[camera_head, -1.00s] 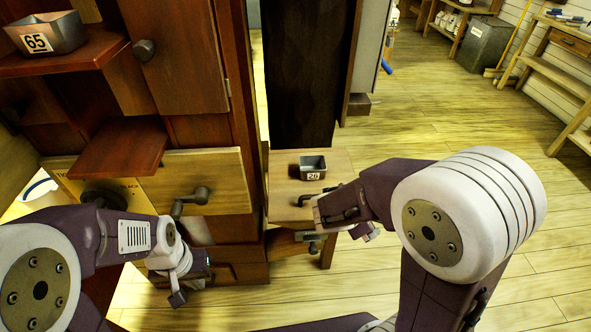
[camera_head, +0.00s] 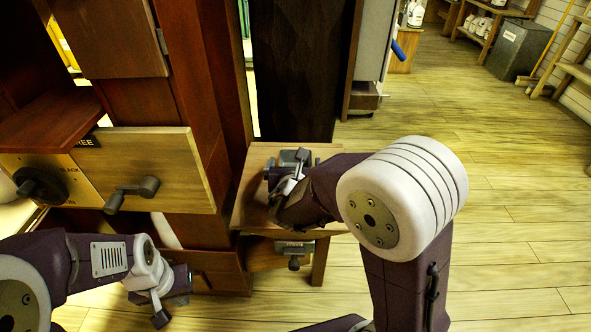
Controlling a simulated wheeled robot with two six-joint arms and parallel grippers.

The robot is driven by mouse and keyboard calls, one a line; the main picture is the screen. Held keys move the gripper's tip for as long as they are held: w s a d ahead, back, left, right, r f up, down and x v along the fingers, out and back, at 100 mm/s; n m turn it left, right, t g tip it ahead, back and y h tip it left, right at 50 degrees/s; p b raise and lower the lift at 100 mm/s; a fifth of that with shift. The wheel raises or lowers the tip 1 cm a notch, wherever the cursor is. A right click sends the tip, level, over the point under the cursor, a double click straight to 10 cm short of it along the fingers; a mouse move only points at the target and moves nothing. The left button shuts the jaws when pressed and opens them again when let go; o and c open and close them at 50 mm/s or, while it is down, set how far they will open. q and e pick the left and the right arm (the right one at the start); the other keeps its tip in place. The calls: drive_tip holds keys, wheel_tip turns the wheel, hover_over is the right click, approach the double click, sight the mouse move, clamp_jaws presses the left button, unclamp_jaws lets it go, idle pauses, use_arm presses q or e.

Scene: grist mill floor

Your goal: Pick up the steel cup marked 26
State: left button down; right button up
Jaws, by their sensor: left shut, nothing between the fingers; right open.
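The steel cup marked 26 (camera_head: 294,157) stands on the small wooden table (camera_head: 243,212), near its back. Only a grey part of it shows behind my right gripper, and its label is hidden. My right gripper (camera_head: 283,168) is open over the table, at the near side of the cup. I cannot tell whether its fingers are around the cup or touching it. My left gripper (camera_head: 172,308) is shut and empty, low at the left in front of the wooden cabinet.
The wooden cabinet (camera_head: 200,135) with a light panel and dark handle (camera_head: 130,193) stands left of the table. A dark upright panel (camera_head: 297,70) stands behind the table. The plank floor (camera_head: 500,220) at right is clear. A grey bin (camera_head: 518,48) stands far back.

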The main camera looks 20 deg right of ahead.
sight(296, 164)
drive_tip(key=b+x, duration=0.1)
drive_tip(key=x, duration=0.4)
drive_tip(key=shift+d+r+b, duration=0.1)
drive_tip(key=shift+r+b, duration=0.1)
drive_tip(key=shift+b, duration=0.1)
drive_tip(key=shift+w+d, duration=0.1)
drive_tip(key=shift+w, duration=0.35)
drive_tip(key=c, duration=1.4)
drive_tip(key=shift+o, duration=0.2)
wheel_tip(296, 164, up, 5)
drive_tip(key=p, duration=0.3)
drive_tip(key=s+d+r+p, duration=0.1)
drive_tip(key=s+d+r, duration=0.1)
drive_tip(key=s, duration=0.3)
drive_tip(key=s+d+r+p, duration=0.2)
drive_tip(key=s+r, duration=0.2)
drive_tip(key=s, duration=0.2)
drive_tip(key=shift+d, duration=0.25)
